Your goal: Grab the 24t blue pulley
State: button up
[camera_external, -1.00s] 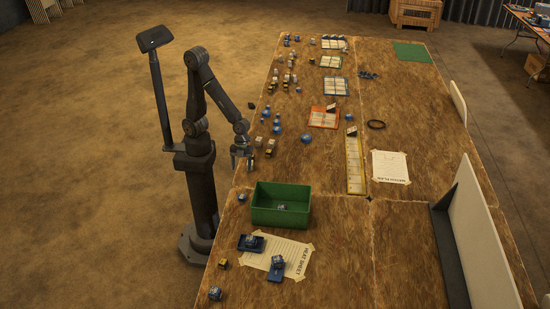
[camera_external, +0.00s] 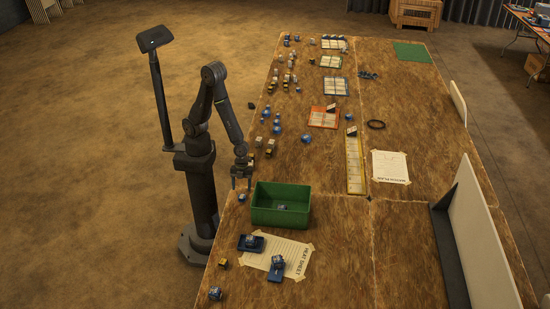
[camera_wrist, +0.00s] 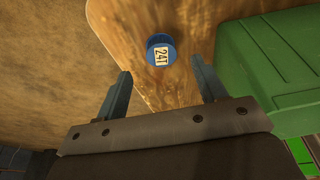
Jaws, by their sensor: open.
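The 24t blue pulley (camera_wrist: 161,50) shows in the wrist view as a small blue round piece with a pale label marked 24T. It sits on the wooden table between the lines of my fingers and beyond their tips. In the external view the pulley (camera_external: 241,197) is a small piece near the table's left edge, left of the green bin. My gripper (camera_wrist: 163,80) is open and empty, its two fingers apart. In the external view my gripper (camera_external: 240,183) hangs just above the pulley, apart from it as far as I can tell.
The green bin (camera_wrist: 275,75) stands close to the right of my gripper, with a small piece inside. The table's edge lies close on the left. Blue holders (camera_external: 251,243) and a paper sheet (camera_external: 299,262) lie nearer the camera. Several small parts stand farther back.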

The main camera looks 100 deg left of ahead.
aim_at(242, 197)
jog(key=shift+x, duration=2.5)
jog(key=shift+w, duration=0.1)
jog(key=c, duration=1.1)
jog(key=shift+r, duration=0.2)
